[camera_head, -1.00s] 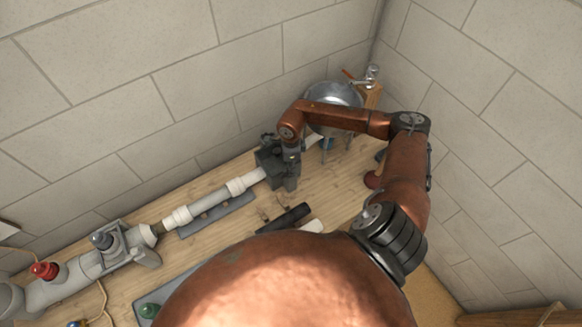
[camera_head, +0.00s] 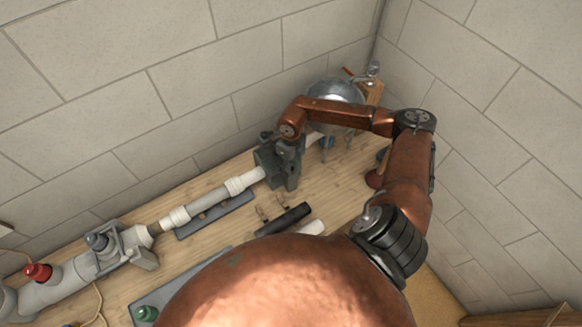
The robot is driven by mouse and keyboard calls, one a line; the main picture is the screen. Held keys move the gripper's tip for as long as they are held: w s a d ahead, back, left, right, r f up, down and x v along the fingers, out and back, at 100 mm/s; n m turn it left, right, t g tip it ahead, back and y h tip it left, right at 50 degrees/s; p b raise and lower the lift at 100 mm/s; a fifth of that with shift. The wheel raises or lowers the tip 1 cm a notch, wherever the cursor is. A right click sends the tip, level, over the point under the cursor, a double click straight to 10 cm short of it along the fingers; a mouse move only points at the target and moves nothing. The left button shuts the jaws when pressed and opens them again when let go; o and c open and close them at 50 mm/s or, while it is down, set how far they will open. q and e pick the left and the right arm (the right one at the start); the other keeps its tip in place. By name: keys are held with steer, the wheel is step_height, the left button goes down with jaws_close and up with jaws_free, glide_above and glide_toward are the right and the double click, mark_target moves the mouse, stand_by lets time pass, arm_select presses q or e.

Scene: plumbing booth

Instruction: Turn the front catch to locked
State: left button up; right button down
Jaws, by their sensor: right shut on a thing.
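My right gripper (camera_head: 286,168) is at the dark grey block (camera_head: 266,163) at the right end of the white and grey pipe run (camera_head: 205,203). It reaches down from my copper-coloured arm and is shut on a small part there, which I take to be the front catch. The catch itself is hidden by the gripper and wrist, so its angle cannot be read. Gripper and block are both dark and hard to tell apart. My left gripper is not in view.
A metal bowl (camera_head: 338,93) on legs stands behind my right wrist, near the corner. A black tube (camera_head: 284,219) and a white tube (camera_head: 312,228) lie in front. Walls close the back and right.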

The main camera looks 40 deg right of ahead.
steer(key=m, duration=0.4)
steer(key=shift+w+m+b, duration=0.1)
steer(key=shift+m+b, duration=0.2)
steer(key=shift+b, duration=0.05)
steer(key=m, duration=0.4)
steer(key=shift+r, duration=0.15)
steer(key=shift+w+m, duration=0.1)
steer(key=shift+m, duration=0.2)
steer(key=c, duration=2.1)
jaws_free()
steer(key=o, duration=0.4)
steer(key=shift+r, duration=0.15)
steer(key=r, duration=1.1)
steer(key=shift+s+r, duration=0.2)
steer(key=shift+r, duration=0.1)
